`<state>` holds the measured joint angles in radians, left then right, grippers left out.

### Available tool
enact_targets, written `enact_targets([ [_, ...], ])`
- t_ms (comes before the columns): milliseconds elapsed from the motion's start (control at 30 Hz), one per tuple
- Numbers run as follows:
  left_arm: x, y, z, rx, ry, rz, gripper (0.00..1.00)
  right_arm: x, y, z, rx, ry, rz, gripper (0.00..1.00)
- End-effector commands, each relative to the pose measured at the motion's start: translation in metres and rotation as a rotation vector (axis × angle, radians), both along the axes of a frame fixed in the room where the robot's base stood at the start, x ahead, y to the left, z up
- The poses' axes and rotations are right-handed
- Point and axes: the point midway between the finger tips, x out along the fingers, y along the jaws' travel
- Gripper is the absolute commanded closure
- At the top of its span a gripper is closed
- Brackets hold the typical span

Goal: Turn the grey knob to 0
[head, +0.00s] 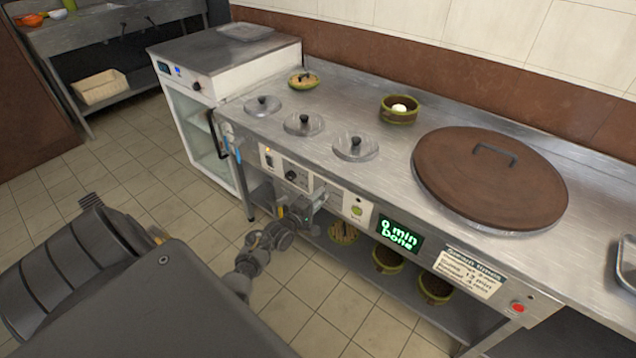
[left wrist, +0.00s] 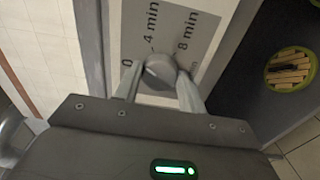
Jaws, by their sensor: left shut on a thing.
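The grey knob (left wrist: 160,72) sits on a light dial plate marked 0, 4 min and 8 min in the left wrist view. My left gripper (left wrist: 160,88) has its two fingers on either side of the knob and is shut on it. The 0 mark lies to the left of the knob, with 4 min and 8 min above and to the right. In the head view my left gripper (head: 304,207) is at the counter's front panel, and it hides the knob there. My right gripper is not in view.
The steel counter (head: 377,190) holds a large brown lid (head: 490,180), several small steel lids and two small bowls. More bowls (head: 388,260) stand on the shelf below. A white glass-door cabinet (head: 205,130) stands left of the counter. The tiled floor in front is clear.

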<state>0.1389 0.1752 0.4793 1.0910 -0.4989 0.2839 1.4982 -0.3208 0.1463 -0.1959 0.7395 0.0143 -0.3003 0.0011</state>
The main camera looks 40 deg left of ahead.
Motion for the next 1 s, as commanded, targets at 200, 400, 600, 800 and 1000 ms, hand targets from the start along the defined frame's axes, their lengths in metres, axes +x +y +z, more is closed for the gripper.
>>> enact_targets([
  [200, 0.001, 0.001, 0.005, -0.180, -0.007, 0.002, 0.83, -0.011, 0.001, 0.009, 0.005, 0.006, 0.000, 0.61],
  [400, 0.001, 0.001, 0.004, -0.307, -0.011, 0.002, 0.83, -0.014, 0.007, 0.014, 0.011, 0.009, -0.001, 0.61],
  [600, 0.001, 0.001, 0.004, -0.385, -0.013, 0.001, 0.83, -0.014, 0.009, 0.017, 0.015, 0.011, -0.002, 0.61],
  [800, 0.001, 0.002, 0.003, -0.421, -0.013, 0.002, 0.83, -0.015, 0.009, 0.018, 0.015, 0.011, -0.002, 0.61],
  [1000, 0.001, 0.002, 0.003, -0.428, -0.013, 0.002, 0.83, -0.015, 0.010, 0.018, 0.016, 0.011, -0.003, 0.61],
])
